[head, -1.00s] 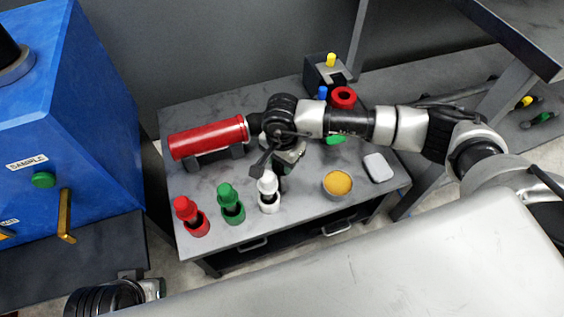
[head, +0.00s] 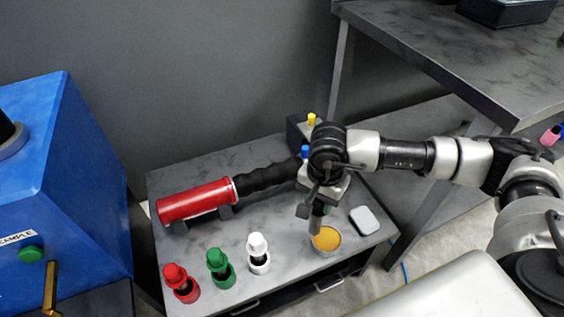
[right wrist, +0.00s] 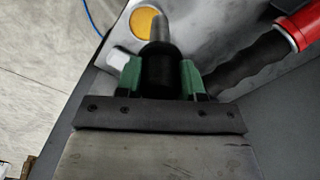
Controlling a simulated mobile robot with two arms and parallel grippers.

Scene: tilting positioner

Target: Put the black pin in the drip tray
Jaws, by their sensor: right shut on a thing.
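My right gripper (head: 321,207) points down over the table, close above the round tin of orange-yellow stuff (head: 326,239). In the right wrist view its green fingers (right wrist: 161,76) are shut on the black pin (right wrist: 159,66), a thick black body with a grey tapered tip. The grey tip points away from the gripper, towards the tin. In the head view the pin is mostly hidden by the gripper. A dark tray-like box (head: 508,10) sits on the upper bench at top right, cut by the picture edge; I cannot tell if it is the drip tray. My left gripper is out of view.
Red (head: 181,284), green (head: 219,268) and white (head: 259,254) bottles stand along the table's front. A red cylinder with a black handle (head: 198,201) lies behind them. A pale block (head: 364,220) lies right of the tin. A blue machine (head: 65,160) stands left.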

